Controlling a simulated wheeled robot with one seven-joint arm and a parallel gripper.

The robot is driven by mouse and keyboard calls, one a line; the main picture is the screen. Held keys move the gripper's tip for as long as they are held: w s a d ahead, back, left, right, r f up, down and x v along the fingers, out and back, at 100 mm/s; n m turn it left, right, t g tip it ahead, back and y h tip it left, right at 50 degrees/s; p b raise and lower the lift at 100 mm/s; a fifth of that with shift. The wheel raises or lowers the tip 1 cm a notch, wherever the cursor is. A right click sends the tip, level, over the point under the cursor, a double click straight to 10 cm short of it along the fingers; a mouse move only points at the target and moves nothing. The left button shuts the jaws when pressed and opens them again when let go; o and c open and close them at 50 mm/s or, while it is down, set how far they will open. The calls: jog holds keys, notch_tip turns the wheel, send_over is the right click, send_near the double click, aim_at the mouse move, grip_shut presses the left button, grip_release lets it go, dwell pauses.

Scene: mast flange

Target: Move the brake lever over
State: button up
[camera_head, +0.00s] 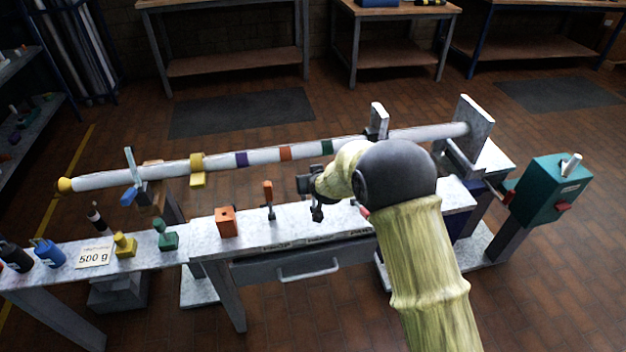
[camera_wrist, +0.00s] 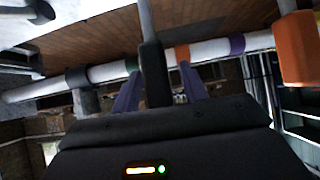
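My gripper (camera_wrist: 158,86) shows purple fingers in the wrist view, standing apart. A dark lever (camera_wrist: 152,62) with a thinner grey shaft lies across the gap between them; I cannot tell whether either finger touches it. In the head view my gripper (camera_head: 308,186) is over the bench, and the dark lower part of this lever (camera_head: 317,213) shows just below it. An orange-handled lever (camera_head: 268,190) stands upright to the left; its handle also shows at the right of the wrist view (camera_wrist: 296,46). The labels are too small to read, so I cannot tell which is the brake lever.
A long white pole (camera_head: 220,163) with coloured bands runs behind the levers. An orange block (camera_head: 226,222) sits left on the bench (camera_head: 195,244). A teal box (camera_head: 551,190) with a pale lever stands at right. A 500 g card (camera_head: 95,254) lies at far left.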

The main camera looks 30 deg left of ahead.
jog(key=shift+s+r, duration=0.1)
jog(key=v, duration=1.7)
jog(key=d+m+g+h, duration=0.2)
jog(key=d+m+h, duration=0.2)
jog(key=d, duration=2)
jog(key=s+d+f+m+g+h, duration=0.1)
jog(key=s+d+m+g, duration=0.1)
jog(key=s+d, duration=0.5)
jog(key=s+d+f+m+g+h, duration=0.1)
jog(key=s+d+m+h, duration=0.1)
jog(key=s+d, duration=0.5)
notch_tip(320, 180, up, 17)
jog(key=w+d+p, duration=0.1)
jog(key=w+p, duration=0.1)
jog(key=p, duration=1.4)
jog(key=shift+w+d+p, duration=0.25)
jog(key=shift+d+p, duration=0.05)
jog(key=shift+d, duration=0.1)
